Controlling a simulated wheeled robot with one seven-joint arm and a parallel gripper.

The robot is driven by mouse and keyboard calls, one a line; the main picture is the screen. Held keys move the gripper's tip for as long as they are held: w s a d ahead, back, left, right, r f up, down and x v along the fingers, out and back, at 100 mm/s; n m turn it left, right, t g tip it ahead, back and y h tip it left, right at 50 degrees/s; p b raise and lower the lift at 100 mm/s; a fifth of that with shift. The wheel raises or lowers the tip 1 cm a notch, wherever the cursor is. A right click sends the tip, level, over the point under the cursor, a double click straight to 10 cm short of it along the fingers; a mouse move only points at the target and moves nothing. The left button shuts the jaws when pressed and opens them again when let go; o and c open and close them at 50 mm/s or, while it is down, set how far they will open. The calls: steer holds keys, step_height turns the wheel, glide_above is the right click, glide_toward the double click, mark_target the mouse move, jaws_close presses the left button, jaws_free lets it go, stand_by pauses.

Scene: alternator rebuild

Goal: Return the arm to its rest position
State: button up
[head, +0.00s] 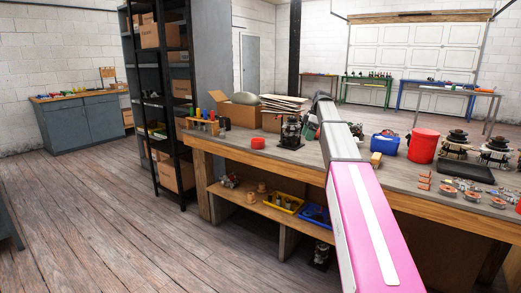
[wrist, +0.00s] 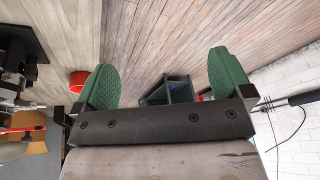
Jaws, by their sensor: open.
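My gripper (wrist: 162,88) shows in the wrist view with its two green textured fingers spread wide apart. Nothing is between them. In the head view my pink and grey arm reaches forward over the workbench (head: 229,145), and its far end is near the cardboard box and the black device; the gripper's fingers cannot be made out clearly there. The arm hides part of the bench top.
The bench holds a black device (head: 291,132), a cardboard box (head: 238,113), a red container (head: 423,145), a blue container (head: 385,144) and a black tray (head: 465,171). A black shelf rack (head: 160,100) stands behind. The wooden floor (head: 90,200) at left is clear.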

steer(key=s+a+f+m+h, duration=0.1)
steer(key=s+f+m, duration=0.7)
steer(key=s+f, duration=0.9)
steer(key=s+a+f+m+t+h, duration=0.1)
steer(key=s+f+m, duration=0.8)
steer(key=s+f, duration=0.9)
step_height(320, 180, down, 4)
steer(key=shift+s+a+f+m+h, duration=0.1)
steer(key=shift+s+a+m+h, duration=0.15)
steer(key=shift+a+h, duration=0.5)
steer(key=shift+d, duration=0.2)
